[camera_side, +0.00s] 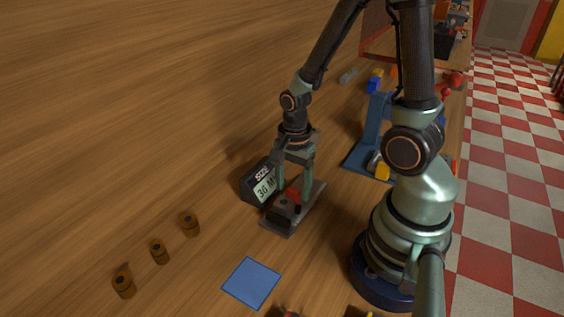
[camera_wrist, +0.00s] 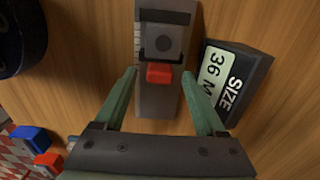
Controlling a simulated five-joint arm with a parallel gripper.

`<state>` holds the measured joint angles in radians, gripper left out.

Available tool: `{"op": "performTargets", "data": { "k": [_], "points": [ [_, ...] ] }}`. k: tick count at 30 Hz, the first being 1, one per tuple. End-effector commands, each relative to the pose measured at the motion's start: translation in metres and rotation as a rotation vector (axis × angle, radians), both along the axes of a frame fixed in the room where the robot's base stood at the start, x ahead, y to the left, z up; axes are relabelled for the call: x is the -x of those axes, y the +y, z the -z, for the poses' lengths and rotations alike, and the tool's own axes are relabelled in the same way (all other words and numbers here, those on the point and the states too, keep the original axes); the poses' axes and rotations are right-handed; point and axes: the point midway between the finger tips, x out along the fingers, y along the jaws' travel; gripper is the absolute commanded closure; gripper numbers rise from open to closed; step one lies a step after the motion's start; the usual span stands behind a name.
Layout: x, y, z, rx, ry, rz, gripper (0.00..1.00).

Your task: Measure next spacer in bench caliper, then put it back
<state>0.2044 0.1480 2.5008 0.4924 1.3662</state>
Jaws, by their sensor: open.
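The bench caliper (camera_side: 310,202) stands mid-table, a grey bar with dark jaw parts and a red block. I cannot tell whether that round part is a spacer. The size display (camera_wrist: 228,80) reads "SIZE 36 M", the rest cut off. My gripper (camera_side: 294,190) is open, fingers down astride the caliper.
A blue square mat (camera_side: 251,282) lies between the spacers and my base. A blue stand (camera_side: 374,128) with coloured parts is behind, to the right. A red and a blue block (camera_wrist: 30,133) show at the wrist view's lower left. The table's left side is clear.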

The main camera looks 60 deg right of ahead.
Motion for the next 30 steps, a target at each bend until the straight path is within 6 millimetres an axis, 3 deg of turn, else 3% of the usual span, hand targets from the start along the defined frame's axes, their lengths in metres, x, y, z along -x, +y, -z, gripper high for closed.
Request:
{"op": "performTargets", "data": {
  "k": [11,12,17,18,30],
  "points": [
    [0.0002,0.0000,0.0045,0.000,0.000,0.000,0.28],
    [0.0002,0.0000,0.0045,0.000,0.000,0.000,0.31],
    [0.0002,0.0000,0.0044,0.000,0.000,0.000,0.93],
    [0.0002,0.0000,0.0044,0.000,0.000,0.000,1.00],
    [0.0001,0.0000,0.0042,0.000,0.000,0.000,1.00]
  ]
}}
